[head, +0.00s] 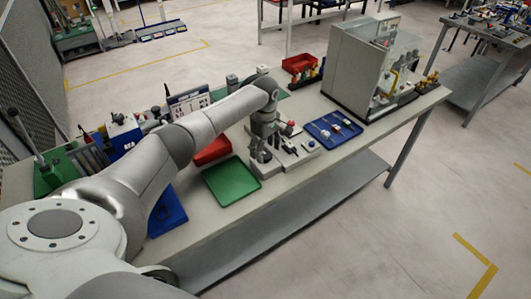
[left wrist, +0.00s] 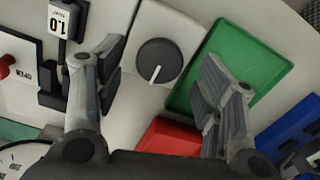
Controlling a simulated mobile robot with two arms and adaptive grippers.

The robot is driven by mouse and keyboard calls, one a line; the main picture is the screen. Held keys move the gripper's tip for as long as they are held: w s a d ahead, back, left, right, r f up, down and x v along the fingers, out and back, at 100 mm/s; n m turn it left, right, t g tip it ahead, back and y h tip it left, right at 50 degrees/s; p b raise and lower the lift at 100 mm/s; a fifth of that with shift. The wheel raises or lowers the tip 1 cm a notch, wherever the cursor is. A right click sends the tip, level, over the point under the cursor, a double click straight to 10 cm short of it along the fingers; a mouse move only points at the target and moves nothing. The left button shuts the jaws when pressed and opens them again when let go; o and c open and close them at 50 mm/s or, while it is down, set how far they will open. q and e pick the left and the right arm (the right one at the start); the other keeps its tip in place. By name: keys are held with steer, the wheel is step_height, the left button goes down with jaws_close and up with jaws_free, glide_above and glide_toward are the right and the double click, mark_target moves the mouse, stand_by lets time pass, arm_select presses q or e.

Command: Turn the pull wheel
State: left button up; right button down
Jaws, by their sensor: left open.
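The wheel (left wrist: 148,52) is a dark grey round knob with a white line, on a pale plate (left wrist: 190,35) in the left wrist view. My left gripper (left wrist: 162,72) is open, with one finger to each side of the wheel in that view. I cannot tell how far the fingertips are above it. In the head view my left gripper (head: 262,152) points down at the pale fixture (head: 297,157) on the bench, and the wheel is hidden or too small to make out. My right gripper is out of view.
A green tray (head: 231,182) lies beside the fixture, with a red bin (head: 213,150) behind it. A blue tray (head: 333,130) with small parts lies to the right. A large grey machine (head: 352,68) stands at the bench's far right. A black block marked 1.0 (left wrist: 66,20) is close to one finger.

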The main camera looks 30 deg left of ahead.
mark_target(266, 154)
arm_select(q)
steer(key=shift+f, duration=1.65)
steer(key=c, duration=1)
steer(key=shift+c, duration=0.2)
